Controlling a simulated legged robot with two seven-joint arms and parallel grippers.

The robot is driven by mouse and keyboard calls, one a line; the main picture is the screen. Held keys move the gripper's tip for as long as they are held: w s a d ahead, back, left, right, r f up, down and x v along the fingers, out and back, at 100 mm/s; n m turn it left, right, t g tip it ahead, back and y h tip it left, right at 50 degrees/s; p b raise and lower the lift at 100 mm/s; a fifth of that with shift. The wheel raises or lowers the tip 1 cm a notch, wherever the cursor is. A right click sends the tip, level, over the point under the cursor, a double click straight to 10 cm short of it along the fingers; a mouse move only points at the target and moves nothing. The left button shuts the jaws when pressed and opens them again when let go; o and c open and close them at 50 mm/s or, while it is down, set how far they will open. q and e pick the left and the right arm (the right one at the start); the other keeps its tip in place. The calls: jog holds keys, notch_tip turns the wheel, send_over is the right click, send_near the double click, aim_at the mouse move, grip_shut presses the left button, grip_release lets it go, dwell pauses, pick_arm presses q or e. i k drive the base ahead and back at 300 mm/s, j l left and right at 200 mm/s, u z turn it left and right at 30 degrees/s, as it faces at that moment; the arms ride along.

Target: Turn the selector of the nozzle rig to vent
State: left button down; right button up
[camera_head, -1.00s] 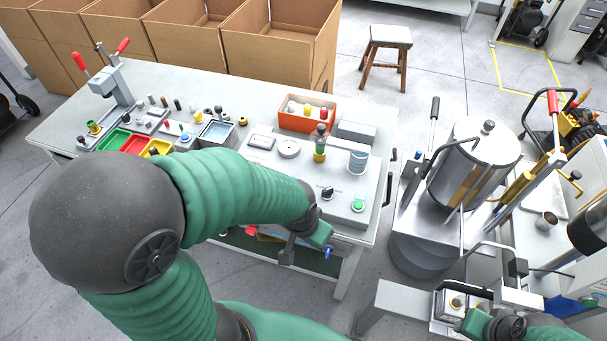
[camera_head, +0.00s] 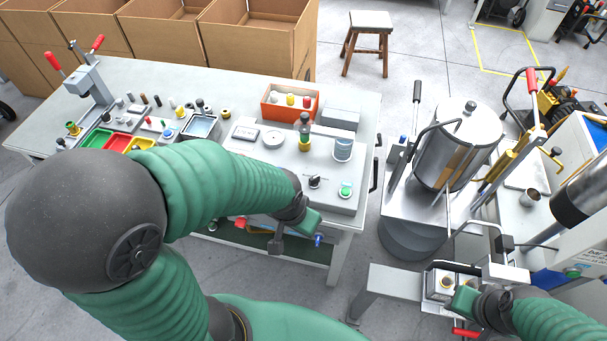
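The nozzle rig (camera_head: 262,158) is a pale grey panel on the workbench, with an upright nozzle (camera_head: 304,132) and a ribbed clear cup (camera_head: 342,149) on it. A black selector knob (camera_head: 314,181) sits near its front edge, left of a green button (camera_head: 346,189). The setting it points to is too small to read. My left gripper (camera_head: 296,236) is in front of the bench edge, below and apart from the selector; its finger opening is unclear. My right gripper (camera_head: 454,300) is at lower right beside a small metal box (camera_head: 443,284); its fingers are not clear.
An orange bin (camera_head: 268,109) with several coloured pieces and a grey box (camera_head: 341,117) stand behind the rig. Coloured trays (camera_head: 115,142) are to the left. A steel tank (camera_head: 461,147) stands to the right. Red and blue parts (camera_head: 240,223) show below the bench front.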

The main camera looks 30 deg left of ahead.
aim_at(314, 181)
jog(key=i+j+u, duration=0.15)
jog(key=j+u, duration=0.2)
jog(key=i+j+u, duration=0.3)
jog(key=j, duration=0.25)
jog(key=i+j+u, duration=0.1)
jog(key=j+u, duration=0.25)
